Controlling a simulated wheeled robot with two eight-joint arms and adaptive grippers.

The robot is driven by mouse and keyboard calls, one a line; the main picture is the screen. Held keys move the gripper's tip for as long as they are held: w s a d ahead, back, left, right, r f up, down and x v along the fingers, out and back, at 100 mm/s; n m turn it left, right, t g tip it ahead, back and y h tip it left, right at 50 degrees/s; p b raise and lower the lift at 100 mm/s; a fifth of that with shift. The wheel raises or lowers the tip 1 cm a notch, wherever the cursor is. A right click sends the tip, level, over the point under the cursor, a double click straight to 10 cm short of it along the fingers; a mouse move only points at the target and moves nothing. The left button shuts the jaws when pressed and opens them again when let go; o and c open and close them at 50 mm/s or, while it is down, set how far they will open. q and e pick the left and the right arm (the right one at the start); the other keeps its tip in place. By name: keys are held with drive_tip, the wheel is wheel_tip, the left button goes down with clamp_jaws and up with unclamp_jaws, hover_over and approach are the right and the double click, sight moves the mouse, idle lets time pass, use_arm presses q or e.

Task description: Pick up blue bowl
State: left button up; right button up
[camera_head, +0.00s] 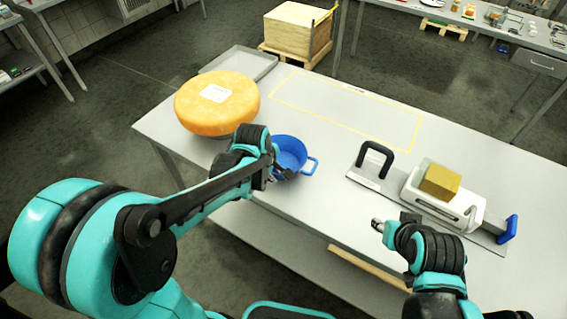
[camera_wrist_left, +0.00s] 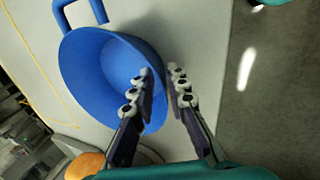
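The blue bowl (camera_head: 291,152) stands on the table, with a loop handle on its right side in the head view. My left gripper (camera_head: 273,174) is at the bowl's near left rim. In the left wrist view, the bowl (camera_wrist_left: 95,75) fills much of the left half. The left gripper's fingers (camera_wrist_left: 159,74) are apart, one over the bowl's inside and the other just outside its rim. Whether either finger touches the rim I cannot tell. My right gripper (camera_head: 378,226) is over the table's near side, away from the bowl; its fingers are too small to read.
A slicer board with a black handle (camera_head: 374,160) and a cheese block (camera_head: 440,181) stands at right. The yellow-outlined area (camera_head: 345,105) is clear.

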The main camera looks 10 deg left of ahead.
use_arm(q)
drive_tip(key=b+x, duration=0.1)
drive_tip(key=x, duration=0.2)
drive_tip(key=shift+a+f, duration=0.1)
drive_tip(key=shift+c, duration=0.3)
clamp_jaws()
drive_tip(key=shift+r, duration=0.25)
